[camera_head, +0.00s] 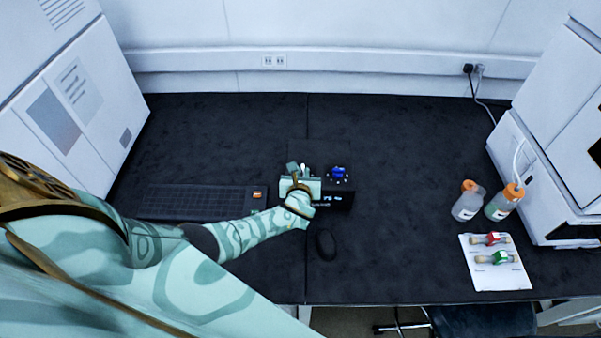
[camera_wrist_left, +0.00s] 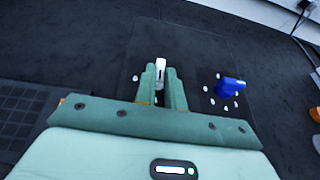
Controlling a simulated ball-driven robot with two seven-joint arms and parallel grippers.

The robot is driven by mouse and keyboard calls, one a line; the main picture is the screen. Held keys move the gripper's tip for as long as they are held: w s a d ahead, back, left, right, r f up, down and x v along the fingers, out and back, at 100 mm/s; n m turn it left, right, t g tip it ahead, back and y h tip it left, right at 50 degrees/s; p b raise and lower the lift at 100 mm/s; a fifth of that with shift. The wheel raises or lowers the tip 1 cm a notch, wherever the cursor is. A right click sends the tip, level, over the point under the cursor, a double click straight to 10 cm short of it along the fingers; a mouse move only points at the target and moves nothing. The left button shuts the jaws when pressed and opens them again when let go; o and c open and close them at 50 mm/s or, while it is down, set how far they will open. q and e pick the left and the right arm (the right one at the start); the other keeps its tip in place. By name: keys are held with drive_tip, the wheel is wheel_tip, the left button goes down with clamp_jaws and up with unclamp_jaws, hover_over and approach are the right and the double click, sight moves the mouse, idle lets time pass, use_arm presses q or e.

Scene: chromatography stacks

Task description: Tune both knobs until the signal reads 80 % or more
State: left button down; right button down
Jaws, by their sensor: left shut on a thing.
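A dark panel (camera_wrist_left: 188,48) lies on the black bench and carries two knobs ringed by pale dots. My left gripper (camera_head: 300,170), also in the left wrist view (camera_wrist_left: 161,84), is shut on the white knob (camera_wrist_left: 161,66), with one finger on each side. The blue knob (camera_head: 338,173) stands free to the right, and also shows in the left wrist view (camera_wrist_left: 231,86). A small display (camera_head: 337,199) with blue-white text sits in front of the knobs. It is partly covered by my left gripper, and its reading is too small to make out. My right gripper is not in view.
A keyboard (camera_head: 205,202) lies left of the panel and a mouse (camera_head: 326,244) in front. Two orange-capped bottles (camera_head: 469,203) and a white mat (camera_head: 478,278) with red and green items are at right. Large white instruments (camera_head: 85,105) flank the bench.

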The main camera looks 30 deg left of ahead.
use_arm(q)
drive_tip(key=shift+d+n+g+y, duration=0.1)
drive_tip(key=shift+n+g+y, duration=0.2)
drive_tip(key=c, duration=1.5)
unclamp_jaws()
drive_tip(key=p+v, duration=0.5)
drive_tip(key=v, duration=1.1)
drive_tip(key=shift+s+d, duration=0.1)
drive_tip(key=shift+s, duration=0.05)
